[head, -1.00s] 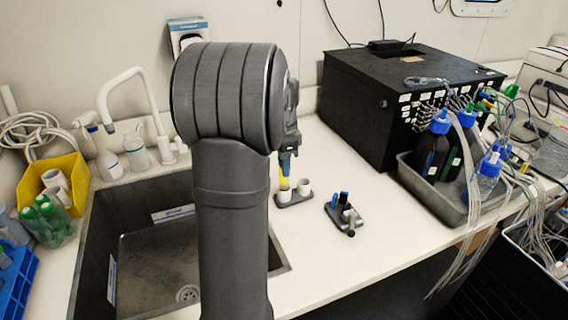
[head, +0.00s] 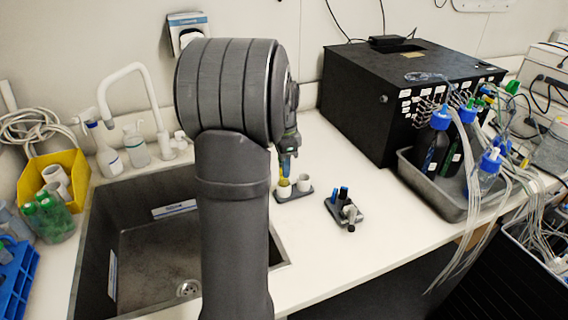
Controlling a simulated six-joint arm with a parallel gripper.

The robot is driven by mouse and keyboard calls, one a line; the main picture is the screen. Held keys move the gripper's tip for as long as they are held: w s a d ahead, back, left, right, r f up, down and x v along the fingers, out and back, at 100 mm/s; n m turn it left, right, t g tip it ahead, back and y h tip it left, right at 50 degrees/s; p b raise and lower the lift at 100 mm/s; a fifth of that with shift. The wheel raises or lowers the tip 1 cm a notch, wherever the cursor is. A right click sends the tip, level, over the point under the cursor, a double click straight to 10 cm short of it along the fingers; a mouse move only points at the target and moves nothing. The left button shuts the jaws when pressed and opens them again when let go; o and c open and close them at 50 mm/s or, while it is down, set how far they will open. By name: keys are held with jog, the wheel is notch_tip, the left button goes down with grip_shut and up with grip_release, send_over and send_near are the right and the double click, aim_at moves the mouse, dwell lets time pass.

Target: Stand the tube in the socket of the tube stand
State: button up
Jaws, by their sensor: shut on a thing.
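The tube stand (head: 292,196) is a small dark base on the white counter, just right of the sink, with two white cup-like sockets. My gripper (head: 287,157) is above the left socket (head: 284,189), partly hidden by my arm. The tube's lower end is at the mouth of the left socket. I cannot tell whether it is inside it or just above. The right socket (head: 304,183) looks empty.
A dark holder (head: 344,210) with blue-topped items stands right of the stand. A black box (head: 400,95) and a metal tray (head: 450,198) of bottles and tubing are farther right. The sink (head: 140,250) is at left. Clear counter lies in front of the stand.

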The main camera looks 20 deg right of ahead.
jog(key=shift+f, duration=0.3)
jog(key=shift+f, duration=0.35)
jog(key=shift+f, duration=0.35)
dwell(0.4)
jog(key=shift+f, duration=0.25)
jog(key=o, duration=1)
jog(key=shift+c, duration=0.4)
jog(key=shift+r, duration=0.1)
jog(key=shift+r, duration=2.9)
